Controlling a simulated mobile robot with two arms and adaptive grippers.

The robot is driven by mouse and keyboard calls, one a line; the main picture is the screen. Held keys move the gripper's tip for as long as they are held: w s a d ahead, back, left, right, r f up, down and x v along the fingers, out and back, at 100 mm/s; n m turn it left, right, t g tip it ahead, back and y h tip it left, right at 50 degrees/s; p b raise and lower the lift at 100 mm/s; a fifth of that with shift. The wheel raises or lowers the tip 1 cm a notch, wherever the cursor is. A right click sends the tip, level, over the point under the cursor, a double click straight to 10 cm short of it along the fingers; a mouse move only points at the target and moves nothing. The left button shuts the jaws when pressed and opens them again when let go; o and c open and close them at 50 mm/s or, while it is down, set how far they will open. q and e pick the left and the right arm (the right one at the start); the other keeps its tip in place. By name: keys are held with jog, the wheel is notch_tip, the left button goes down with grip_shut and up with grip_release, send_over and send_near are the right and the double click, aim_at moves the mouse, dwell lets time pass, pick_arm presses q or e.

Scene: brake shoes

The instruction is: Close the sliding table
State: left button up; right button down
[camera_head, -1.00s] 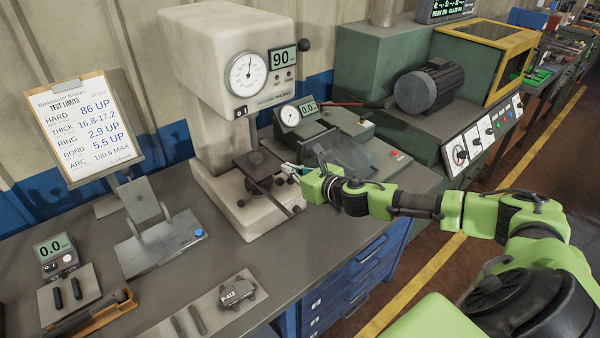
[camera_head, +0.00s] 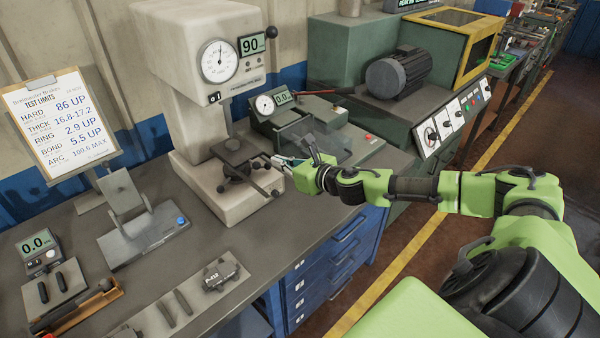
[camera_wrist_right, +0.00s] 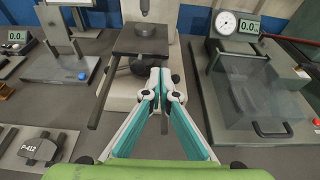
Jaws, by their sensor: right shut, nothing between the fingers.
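The sliding table is a dark flat plate (camera_head: 238,152) on the tall cream hardness tester (camera_head: 205,95). In the right wrist view the plate (camera_wrist_right: 143,42) lies under the tester's spindle. A dark rail (camera_wrist_right: 105,92) runs from its left side toward the camera. My right gripper (camera_head: 277,161) is shut and empty, at the right front of the plate. In the right wrist view its fingertips (camera_wrist_right: 160,74) are close together just in front of the plate's front edge, over a dark round knob. I cannot tell if they touch anything. My left gripper is not in view.
A gauge unit with a clear cover (camera_head: 318,132) stands right of the tester. A metal stand (camera_head: 150,232) with a blue knob is on the left. A block marked P-412 (camera_head: 220,275) lies on a front tray. Blue drawers (camera_head: 335,255) are below the bench.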

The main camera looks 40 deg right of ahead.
jog(key=shift+s+d+f+b, duration=0.25)
jog(key=shift+d+f+b, duration=0.05)
jog(key=shift+f, duration=0.1)
jog(key=b+v, duration=0.2)
jog(key=v, duration=0.1)
jog(key=shift+s, duration=0.2)
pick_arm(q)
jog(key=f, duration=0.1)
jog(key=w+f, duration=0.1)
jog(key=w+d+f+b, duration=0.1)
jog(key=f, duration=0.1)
pick_arm(e)
jog(key=s, duration=0.1)
jog(key=s+r, duration=0.1)
jog(key=shift+s+r, duration=0.3)
